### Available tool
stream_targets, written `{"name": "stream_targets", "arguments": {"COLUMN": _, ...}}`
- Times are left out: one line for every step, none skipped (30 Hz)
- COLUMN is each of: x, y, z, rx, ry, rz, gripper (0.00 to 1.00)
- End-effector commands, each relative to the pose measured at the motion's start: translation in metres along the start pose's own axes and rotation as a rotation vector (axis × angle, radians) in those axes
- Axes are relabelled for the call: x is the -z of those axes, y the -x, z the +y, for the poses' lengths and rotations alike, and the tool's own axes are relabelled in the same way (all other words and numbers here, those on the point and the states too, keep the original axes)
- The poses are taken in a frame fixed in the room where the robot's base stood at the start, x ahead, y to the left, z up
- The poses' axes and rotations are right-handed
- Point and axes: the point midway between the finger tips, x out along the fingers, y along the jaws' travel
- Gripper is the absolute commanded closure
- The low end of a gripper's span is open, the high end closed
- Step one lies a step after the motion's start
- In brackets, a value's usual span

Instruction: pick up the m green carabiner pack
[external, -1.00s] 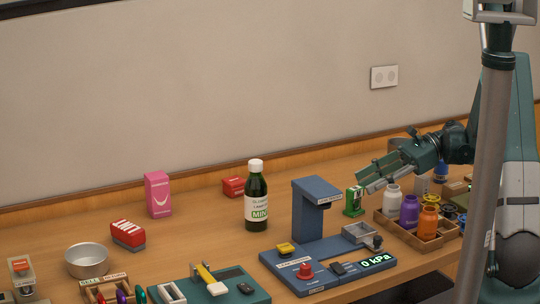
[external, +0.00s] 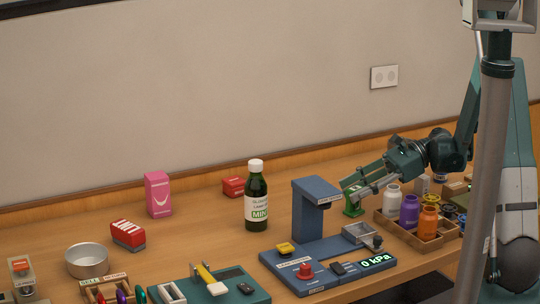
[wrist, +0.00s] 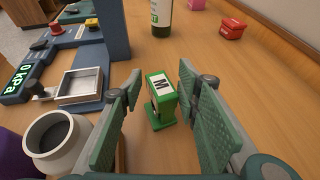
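The green carabiner pack (wrist: 161,104) stands upright on the wooden table, with a white label marked M on its top. In the wrist view it sits between the two open green finger pads of my gripper (wrist: 160,100), with a gap showing on both sides. In the external view the pack (external: 352,209) is right of the blue press, partly covered by the fingers of my gripper (external: 352,191), which reach over it from the right. I cannot tell whether a finger touches it.
The blue press with a gauge (external: 316,195) stands close left of the pack. A wooden tray (external: 408,230) with several bottles, including a white bottle (external: 393,197), is at its right front. A green bottle (external: 256,200) and a red box (external: 233,187) stand farther left.

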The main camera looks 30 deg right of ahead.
Motion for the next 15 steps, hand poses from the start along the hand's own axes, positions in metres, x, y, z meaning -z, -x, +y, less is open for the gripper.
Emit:
{"name": "stream_targets", "arguments": {"x": 0.0001, "y": 0.0001, "z": -0.0001, "rx": 0.000, "ry": 0.000, "rz": 0.000, "gripper": 0.67}}
{"name": "stream_targets", "arguments": {"x": 0.0001, "y": 0.0001, "z": -0.0001, "rx": 0.000, "ry": 0.000, "rz": 0.000, "gripper": 0.67}}
{"name": "stream_targets", "arguments": {"x": 0.0001, "y": 0.0001, "z": 0.0000, "rx": 0.000, "ry": 0.000, "rz": 0.000, "gripper": 0.67}}
{"name": "stream_targets", "arguments": {"x": 0.0001, "y": 0.0001, "z": 0.0000, "rx": 0.000, "ry": 0.000, "rz": 0.000, "gripper": 0.67}}
{"name": "stream_targets", "arguments": {"x": 0.0000, "y": 0.0001, "z": -0.0001, "rx": 0.000, "ry": 0.000, "rz": 0.000, "gripper": 0.67}}
{"name": "stream_targets", "arguments": {"x": 0.0001, "y": 0.0001, "z": -0.0001, "rx": 0.000, "ry": 0.000, "rz": 0.000, "gripper": 0.69}}
{"name": "stream_targets", "arguments": {"x": 0.0001, "y": 0.0001, "z": -0.0001, "rx": 0.000, "ry": 0.000, "rz": 0.000, "gripper": 0.73}}
{"name": "stream_targets", "arguments": {"x": 0.0001, "y": 0.0001, "z": -0.0001, "rx": 0.000, "ry": 0.000, "rz": 0.000, "gripper": 0.77}}
{"name": "stream_targets", "arguments": {"x": 0.0001, "y": 0.0001, "z": -0.0001, "rx": 0.000, "ry": 0.000, "rz": 0.000, "gripper": 0.82}}
{"name": "stream_targets", "arguments": {"x": 0.0001, "y": 0.0001, "z": -0.0001, "rx": 0.000, "ry": 0.000, "rz": 0.000, "gripper": 0.86}}
{"name": "stream_targets", "arguments": {"x": 0.0001, "y": 0.0001, "z": -0.0001, "rx": 0.000, "ry": 0.000, "rz": 0.000, "gripper": 0.90}}
{"name": "stream_targets", "arguments": {"x": 0.0001, "y": 0.0002, "z": -0.0001, "rx": 0.000, "ry": 0.000, "rz": 0.000, "gripper": 0.95}}
{"name": "stream_targets", "arguments": {"x": 0.0001, "y": 0.0002, "z": -0.0001, "rx": 0.000, "ry": 0.000, "rz": 0.000, "gripper": 0.99}}
{"name": "stream_targets", "arguments": {"x": 0.0001, "y": 0.0002, "z": -0.0001, "rx": 0.000, "ry": 0.000, "rz": 0.000, "gripper": 1.00}}
{"name": "stream_targets", "arguments": {"x": 0.0001, "y": 0.0002, "z": 0.0000, "rx": 0.000, "ry": 0.000, "rz": 0.000, "gripper": 1.00}}
